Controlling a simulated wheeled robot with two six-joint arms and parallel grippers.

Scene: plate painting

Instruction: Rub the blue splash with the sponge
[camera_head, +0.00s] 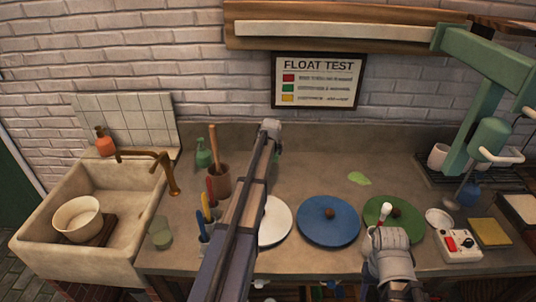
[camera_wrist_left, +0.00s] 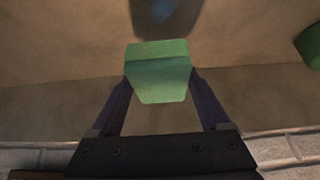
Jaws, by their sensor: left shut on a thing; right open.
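A green sponge (camera_wrist_left: 158,72) is gripped between the two fingers of my left gripper (camera_wrist_left: 158,80) in the left wrist view. A dark blue splash (camera_wrist_left: 165,12) shows at the top edge of that view, beyond the sponge and partly cut off. I cannot tell whether the sponge touches the counter. In the head view my left arm covers the blue splash and most of the sponge; a bit of green (camera_head: 278,158) shows beside the arm. My right gripper (camera_head: 384,236) is open near the front of the green plate.
A white plate (camera_head: 276,222), a blue plate (camera_head: 328,221) and a green plate (camera_head: 408,232) line the counter's front. A pale green splash (camera_head: 359,179) lies behind them. A wooden-handled tool stands in a brown pot (camera_head: 218,182). A green bottle (camera_head: 203,154) is near the sink (camera_head: 95,215).

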